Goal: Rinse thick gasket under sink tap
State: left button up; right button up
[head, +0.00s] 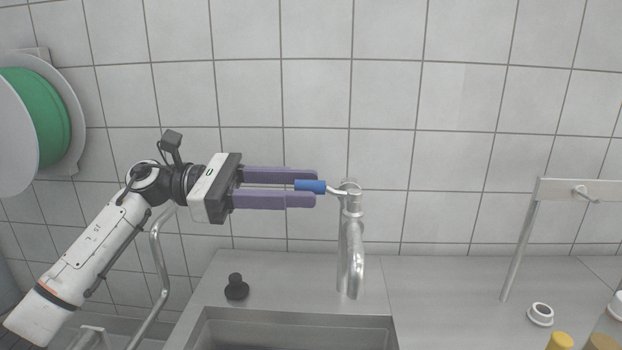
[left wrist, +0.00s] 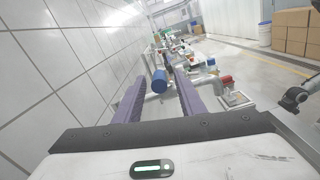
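The steel tap (head: 351,240) stands behind the sink, its spout curving down toward the basin; no water stream shows. Its lever has a blue grip (head: 311,186) pointing left. My left gripper (head: 316,187) has its two purple fingers above and below the blue grip, with gaps showing, so it is open around it. In the left wrist view, the blue grip (left wrist: 159,81) also shows between the fingertips. A thick white ring (head: 540,314), which looks like the gasket, lies on the counter at the right. My right gripper is not in view in the head view.
The sink basin (head: 290,330) is at the bottom middle. A black knob-like stopper (head: 236,287) stands on its left back rim. A green hose reel (head: 38,118) hangs at the left. A steel stand (head: 521,245) and a yellow-capped bottle (head: 560,341) are at the right.

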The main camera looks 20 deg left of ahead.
aim_at(325, 189)
pick_arm(q)
jog(key=shift+x, duration=1.25)
grip_shut()
jog(key=shift+w, duration=0.1)
